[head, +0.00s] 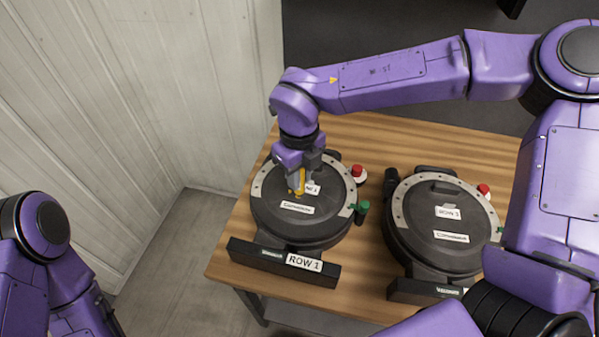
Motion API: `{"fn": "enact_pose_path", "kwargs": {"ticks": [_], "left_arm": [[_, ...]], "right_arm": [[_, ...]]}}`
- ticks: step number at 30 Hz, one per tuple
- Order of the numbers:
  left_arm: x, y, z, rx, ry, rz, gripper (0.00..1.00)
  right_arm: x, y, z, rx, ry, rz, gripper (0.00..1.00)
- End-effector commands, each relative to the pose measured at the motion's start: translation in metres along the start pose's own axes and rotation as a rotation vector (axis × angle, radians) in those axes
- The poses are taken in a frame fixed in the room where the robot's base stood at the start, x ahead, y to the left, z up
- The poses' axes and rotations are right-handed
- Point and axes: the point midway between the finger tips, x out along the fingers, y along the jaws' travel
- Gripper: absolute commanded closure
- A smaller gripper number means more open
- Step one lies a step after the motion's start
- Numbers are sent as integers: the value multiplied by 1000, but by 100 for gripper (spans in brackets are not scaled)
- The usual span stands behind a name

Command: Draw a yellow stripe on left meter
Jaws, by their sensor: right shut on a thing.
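The left meter (268,224) is a round black unit with a pale rim, behind a black bar with a "ROW 1" label (304,262). My right gripper (298,178) points down over its lid, shut on a slim yellow marker (297,183). The marker's lower end is at or just above the lid; I cannot tell whether it touches. The gripper partly covers a white label on the lid. No yellow stripe is discernible on the lid. My left arm shows at the lower left, but its gripper is out of view.
A second similar meter (413,238), labelled "ROW 3", stands to the right on the wooden table (350,280). Red knobs (358,172) and green knobs (362,208) stick out beside the meters. A pale panelled wall (130,90) rises at the left.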

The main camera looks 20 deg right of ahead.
Motion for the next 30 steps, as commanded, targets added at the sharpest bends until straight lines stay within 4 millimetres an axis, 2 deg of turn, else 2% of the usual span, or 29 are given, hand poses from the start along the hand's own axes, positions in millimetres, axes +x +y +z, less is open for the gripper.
{"fn": "enact_pose_path", "kwargs": {"ticks": [30], "left_arm": [[-10, -1, -4, 0, 0, 0, 70]], "right_arm": [[1, -7, -11, -1, 1, 0, 100]]}}
